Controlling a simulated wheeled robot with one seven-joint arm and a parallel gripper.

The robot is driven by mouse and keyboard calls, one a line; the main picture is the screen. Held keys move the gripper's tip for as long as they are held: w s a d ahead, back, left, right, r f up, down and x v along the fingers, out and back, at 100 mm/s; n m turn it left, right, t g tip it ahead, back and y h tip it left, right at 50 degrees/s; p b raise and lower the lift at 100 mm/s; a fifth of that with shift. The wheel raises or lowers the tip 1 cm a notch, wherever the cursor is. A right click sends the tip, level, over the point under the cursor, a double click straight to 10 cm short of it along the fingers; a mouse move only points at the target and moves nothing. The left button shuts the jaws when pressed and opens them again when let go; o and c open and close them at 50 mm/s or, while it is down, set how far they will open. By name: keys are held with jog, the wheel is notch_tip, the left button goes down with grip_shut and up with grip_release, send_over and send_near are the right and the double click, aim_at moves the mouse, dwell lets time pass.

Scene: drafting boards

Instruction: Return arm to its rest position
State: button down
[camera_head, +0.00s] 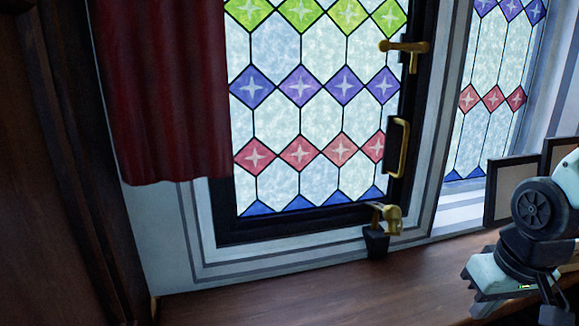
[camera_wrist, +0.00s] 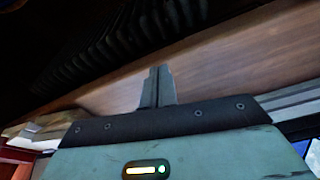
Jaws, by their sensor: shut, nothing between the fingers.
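My arm (camera_head: 540,215) reaches in at the right edge of the head view, bent above the wooden surface near the window. In the wrist view my gripper (camera_wrist: 158,72) has its two grey fingers pressed together, with nothing between them. The fingers point toward a brown wooden surface, and no object touches them. The fingertips cannot be made out clearly in the head view.
A stained-glass window (camera_head: 300,110) with brass handles stands behind a wooden ledge (camera_head: 300,290). A red curtain (camera_head: 160,90) hangs at left beside dark wood panelling (camera_head: 50,180). Dark-framed panels (camera_head: 510,188) lean close behind my arm. The ledge's middle is clear.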

jog(key=s+a+f+n+g+b, duration=0.1)
jog(key=s+a+f+n+b, duration=0.2)
jog(key=s+a+f+b, duration=0.2)
jog(key=s+a+f+n+g+b, duration=0.1)
jog(key=s+a+f+n+b, duration=0.3)
jog(key=a, duration=0.7)
jog(key=s+f+b, duration=0.2)
jog(key=s+b, duration=0.1)
jog(key=shift+s+a+f+g, duration=0.25)
jog(key=shift+s+a+g, duration=0.05)
jog(key=shift+s+a, duration=0.1)
